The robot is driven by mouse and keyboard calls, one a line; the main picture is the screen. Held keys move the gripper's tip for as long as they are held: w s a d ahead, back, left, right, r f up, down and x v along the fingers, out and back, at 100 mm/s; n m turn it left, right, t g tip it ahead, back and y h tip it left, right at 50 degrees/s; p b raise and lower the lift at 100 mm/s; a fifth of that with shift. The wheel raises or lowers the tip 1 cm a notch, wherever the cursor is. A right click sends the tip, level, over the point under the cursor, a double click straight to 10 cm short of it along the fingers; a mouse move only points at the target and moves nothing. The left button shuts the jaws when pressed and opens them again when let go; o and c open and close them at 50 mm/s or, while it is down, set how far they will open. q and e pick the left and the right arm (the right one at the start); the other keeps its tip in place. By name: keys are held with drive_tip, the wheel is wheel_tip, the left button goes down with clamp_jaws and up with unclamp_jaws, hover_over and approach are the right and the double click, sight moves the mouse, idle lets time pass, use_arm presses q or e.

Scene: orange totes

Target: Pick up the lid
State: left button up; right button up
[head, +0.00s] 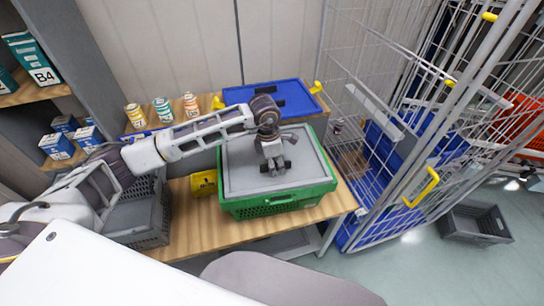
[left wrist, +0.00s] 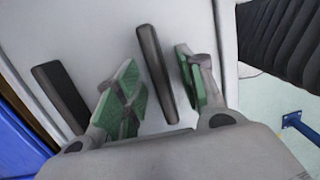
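A light grey lid (head: 243,172) lies on a green tote (head: 262,206) on the wooden table. In the left wrist view the lid (left wrist: 105,35) carries two dark bar handles. My left gripper (head: 276,168) points down over the lid, right of its middle. It also shows in the left wrist view (left wrist: 160,90), open, with green pads on its fingers. One dark handle (left wrist: 157,75) appears between the fingers, with gaps on both sides. The other handle (left wrist: 60,96) is left of the fingers. I cannot tell how high the fingertips are. My right gripper is not in view.
A blue lidded tote (head: 240,96) stands behind the green one. Small containers (head: 162,110) stand at the back. A wire cage (head: 385,140) rises close on the right.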

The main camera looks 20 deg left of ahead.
use_arm(q)
drive_tip(key=shift+c, duration=0.5)
clamp_jaws()
